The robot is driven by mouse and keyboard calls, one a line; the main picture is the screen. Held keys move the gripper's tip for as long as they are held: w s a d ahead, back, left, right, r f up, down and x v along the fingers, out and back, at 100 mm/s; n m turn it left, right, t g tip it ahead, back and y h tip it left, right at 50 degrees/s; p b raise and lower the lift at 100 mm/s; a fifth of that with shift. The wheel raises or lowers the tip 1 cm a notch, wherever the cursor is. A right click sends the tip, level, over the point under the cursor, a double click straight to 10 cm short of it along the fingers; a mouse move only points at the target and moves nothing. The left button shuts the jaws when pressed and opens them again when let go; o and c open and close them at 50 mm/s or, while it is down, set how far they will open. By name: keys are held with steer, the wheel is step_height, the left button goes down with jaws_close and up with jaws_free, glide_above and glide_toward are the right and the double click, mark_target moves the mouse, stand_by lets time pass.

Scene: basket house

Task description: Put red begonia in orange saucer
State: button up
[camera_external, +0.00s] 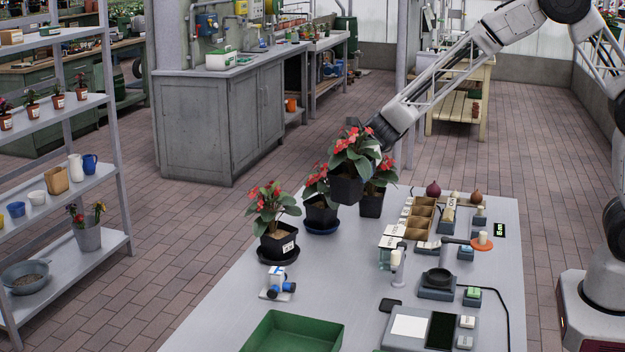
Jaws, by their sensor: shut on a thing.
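A red begonia (347,189) in a black square pot hangs in the air above the table's far left part. My gripper (378,138) is at the upper right of this plant, among its leaves; its fingertips are mostly hidden. Three other red begonias in black pots stand on the table: one (276,245) on a dark saucer (278,260) at the left, one (321,217) on a dark blue saucer (322,231), and one (371,205) behind the held plant. I cannot make out a clear orange saucer; a small orange disc (482,242) shows at the right with a pale piece on it.
The grey table (215,313) holds a green tray (296,331), a blue-and-white item (277,284), a cardboard divider box (418,218), bulbs, and a scale-like device (437,284). A shelf (120,250) stands at the left.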

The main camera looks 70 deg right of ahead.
steer(key=s+d+m+t+h, duration=0.25)
steer(key=s+d, duration=0.25)
steer(key=d, duration=1.3)
steer(key=s+d+m+t+h, duration=0.1)
steer(key=s+d+m+t, duration=0.25)
steer(key=d, duration=1.55)
step_height(320, 180, down, 9)
steer(key=shift+s+a+f+g, duration=0.2)
steer(key=shift+s+g, duration=0.1)
steer(key=shift+s, duration=0.1)
steer(key=shift+w+d, duration=0.1)
steer(key=w+d, duration=0.2)
steer(key=w, duration=0.5)
steer(key=w+d+f, duration=0.1)
steer(key=w+d, duration=0.2)
steer(key=w, duration=0.4)
steer(key=shift+w+d+f, duration=0.15)
steer(key=shift+w+f, duration=0.1)
steer(key=shift+w, duration=0.15)
steer(key=shift+f, duration=1.75)
